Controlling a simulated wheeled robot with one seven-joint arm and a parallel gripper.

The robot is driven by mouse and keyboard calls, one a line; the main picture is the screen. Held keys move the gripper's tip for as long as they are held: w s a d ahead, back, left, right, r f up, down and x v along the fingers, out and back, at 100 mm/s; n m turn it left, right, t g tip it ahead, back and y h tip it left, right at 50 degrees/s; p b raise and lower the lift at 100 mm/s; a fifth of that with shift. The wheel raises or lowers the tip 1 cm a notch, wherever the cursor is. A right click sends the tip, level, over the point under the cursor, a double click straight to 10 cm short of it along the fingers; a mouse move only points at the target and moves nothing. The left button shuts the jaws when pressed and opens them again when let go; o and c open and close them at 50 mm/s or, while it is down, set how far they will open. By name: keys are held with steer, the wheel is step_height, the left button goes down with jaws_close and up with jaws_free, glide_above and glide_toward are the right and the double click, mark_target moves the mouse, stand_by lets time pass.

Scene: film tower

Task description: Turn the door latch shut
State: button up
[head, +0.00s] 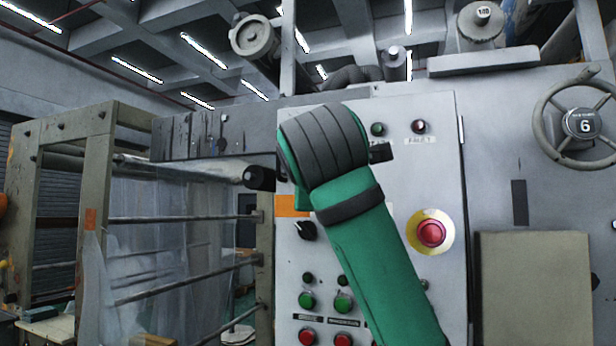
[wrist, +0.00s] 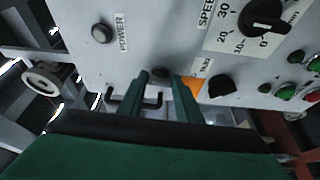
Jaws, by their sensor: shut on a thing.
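The finger bases and part of the knob are hidden, so the angle of the latch cannot be told. In the head view my green arm covers the gripper and the latch.
The door panel (head: 430,180) carries a black selector (head: 305,231), a red emergency button (head: 431,233) and several green and red buttons. The wrist view shows a speed dial (wrist: 265,15) and a power lamp (wrist: 102,33). A handwheel (head: 583,122) and a box (head: 535,290) stand right.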

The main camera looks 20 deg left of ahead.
steer(key=shift+w, duration=0.15)
steer(key=shift+a+n, duration=0.15)
steer(key=shift+n, duration=0.15)
steer(key=shift+f, duration=0.1)
steer(key=o, duration=1)
steer(key=shift+o, duration=0.2)
steer(key=shift+d, duration=0.2)
